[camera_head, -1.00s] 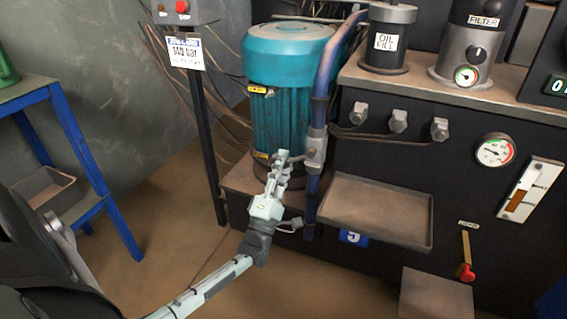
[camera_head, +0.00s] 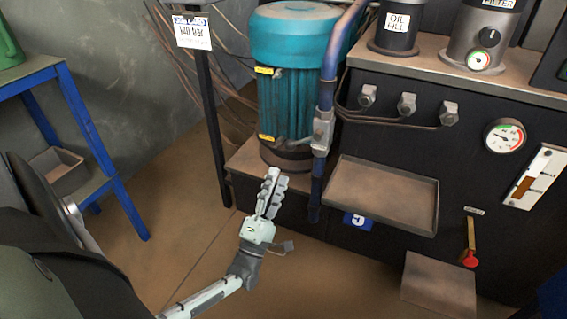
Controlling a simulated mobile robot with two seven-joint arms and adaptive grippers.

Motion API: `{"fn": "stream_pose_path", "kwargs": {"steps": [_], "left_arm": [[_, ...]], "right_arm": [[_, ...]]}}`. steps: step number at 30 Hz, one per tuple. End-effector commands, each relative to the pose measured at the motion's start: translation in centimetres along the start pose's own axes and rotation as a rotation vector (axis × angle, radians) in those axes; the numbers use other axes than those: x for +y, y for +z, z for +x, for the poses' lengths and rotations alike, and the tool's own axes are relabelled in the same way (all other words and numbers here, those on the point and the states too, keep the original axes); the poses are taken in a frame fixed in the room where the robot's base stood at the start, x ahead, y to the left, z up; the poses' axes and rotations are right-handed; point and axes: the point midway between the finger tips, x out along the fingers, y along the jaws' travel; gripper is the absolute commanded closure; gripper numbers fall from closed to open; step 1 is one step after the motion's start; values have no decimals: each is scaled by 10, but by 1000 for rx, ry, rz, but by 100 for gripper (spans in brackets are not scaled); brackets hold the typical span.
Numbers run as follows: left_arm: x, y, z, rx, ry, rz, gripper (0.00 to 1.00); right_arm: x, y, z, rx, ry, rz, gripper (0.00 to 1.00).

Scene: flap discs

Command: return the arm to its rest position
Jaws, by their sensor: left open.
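My left gripper (camera_head: 272,180) is in the middle of the head view, pale green and grey, with its fingers pointing up. It is open, and nothing shows between its fingers. It is in front of and below the teal motor (camera_head: 290,105), to the left of the blue pipe (camera_head: 325,100) and its grey valve (camera_head: 322,132), apart from the valve in the picture. My left arm (camera_head: 205,297) reaches in from the bottom. My right gripper is not in view.
A machine with a drip tray (camera_head: 385,231), hose fittings, a gauge (camera_head: 505,136) and a red-tipped lever (camera_head: 470,257) stands at right. A blue-framed table (camera_head: 85,125) is at left, and a signpost (camera_head: 212,120) stands behind. The floor (camera_head: 180,230) between them is clear.

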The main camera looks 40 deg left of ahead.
Motion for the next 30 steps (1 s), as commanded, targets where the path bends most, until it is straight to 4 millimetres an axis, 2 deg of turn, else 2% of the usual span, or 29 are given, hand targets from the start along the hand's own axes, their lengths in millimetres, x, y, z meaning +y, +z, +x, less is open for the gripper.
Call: {"fn": "stream_pose_path", "kwargs": {"steps": [3,6,23,26,29,30], "left_arm": [[0,0,-13,0,0,0,52],[0,0,-17,-1,0,0,52],[0,1,-18,-1,1,1,52],[7,13,-14,-18,11,21,52],[28,48,-3,-63,49,87,52],[41,67,3,-86,74,131,52]], "right_arm": [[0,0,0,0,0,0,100],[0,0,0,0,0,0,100],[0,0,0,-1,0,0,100],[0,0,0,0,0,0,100],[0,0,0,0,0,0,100],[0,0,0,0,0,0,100]]}}
